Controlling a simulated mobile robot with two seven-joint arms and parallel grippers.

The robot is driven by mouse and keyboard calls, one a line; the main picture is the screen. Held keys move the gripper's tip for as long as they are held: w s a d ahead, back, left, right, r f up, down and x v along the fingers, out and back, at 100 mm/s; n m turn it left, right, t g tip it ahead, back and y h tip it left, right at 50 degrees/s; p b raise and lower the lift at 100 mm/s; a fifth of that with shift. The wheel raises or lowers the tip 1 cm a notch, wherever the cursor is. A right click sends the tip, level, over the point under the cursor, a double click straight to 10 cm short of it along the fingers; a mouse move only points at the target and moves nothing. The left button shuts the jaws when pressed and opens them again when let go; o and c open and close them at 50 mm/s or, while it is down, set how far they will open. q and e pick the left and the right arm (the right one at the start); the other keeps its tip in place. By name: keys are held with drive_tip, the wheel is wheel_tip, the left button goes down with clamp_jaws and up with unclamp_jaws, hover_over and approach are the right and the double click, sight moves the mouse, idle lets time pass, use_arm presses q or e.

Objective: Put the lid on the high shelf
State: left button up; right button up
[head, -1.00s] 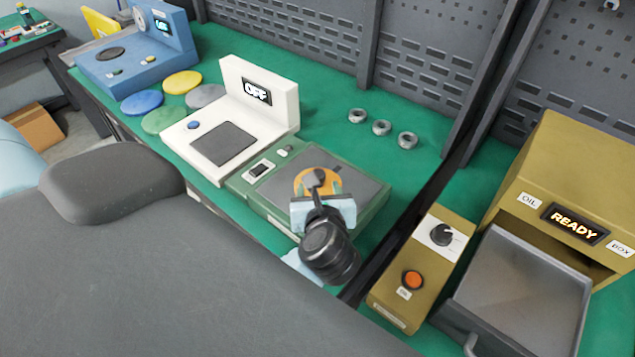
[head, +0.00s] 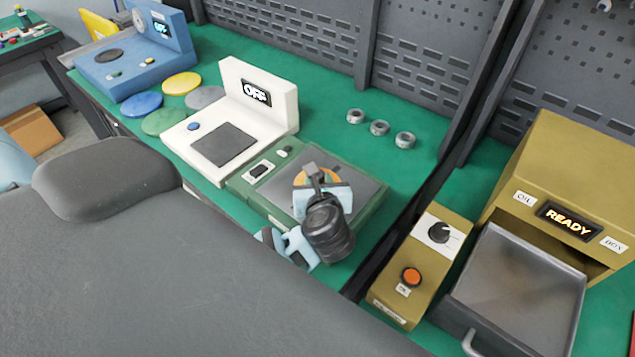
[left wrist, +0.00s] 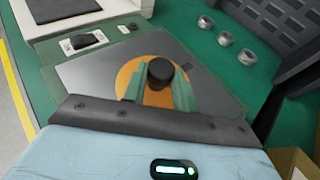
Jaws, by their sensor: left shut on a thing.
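The lid (left wrist: 126,76) is an orange disc with a dark round knob (left wrist: 160,71), seen in the left wrist view over the grey plate of a green device. In the head view only a small part of the lid (head: 330,176) shows behind my gripper. My left gripper (left wrist: 158,82) is shut on the knob, with a finger on either side of it. It also shows in the head view (head: 316,180). I cannot tell whether the lid touches the plate. My right gripper is not in view. No high shelf can be made out.
The green device (head: 365,208) stands beside a white device (head: 262,120) reading OFF. Several coloured discs and a blue device (head: 140,65) are farther left. Three metal rings (head: 379,128) lie behind. A yellow oven reading READY (head: 560,180) and its control box (head: 425,265) stand right.

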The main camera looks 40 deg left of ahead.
use_arm(q)
clamp_jaws()
drive_tip(key=shift+r, duration=0.15)
drive_tip(key=s+d+r+m+t+h, duration=0.1)
drive_tip(key=d+r, duration=0.3)
drive_tip(key=r, duration=0.6)
drive_tip(key=s+d+r+m+t+h, duration=0.1)
drive_tip(key=s+d+r+m+h, duration=0.1)
drive_tip(key=r, duration=0.8)
drive_tip(key=shift+s+d+r+m+t+h, duration=0.15)
drive_tip(key=shift+d+r+m+t+h, duration=0.15)
drive_tip(key=shift+d+m+h, duration=0.55)
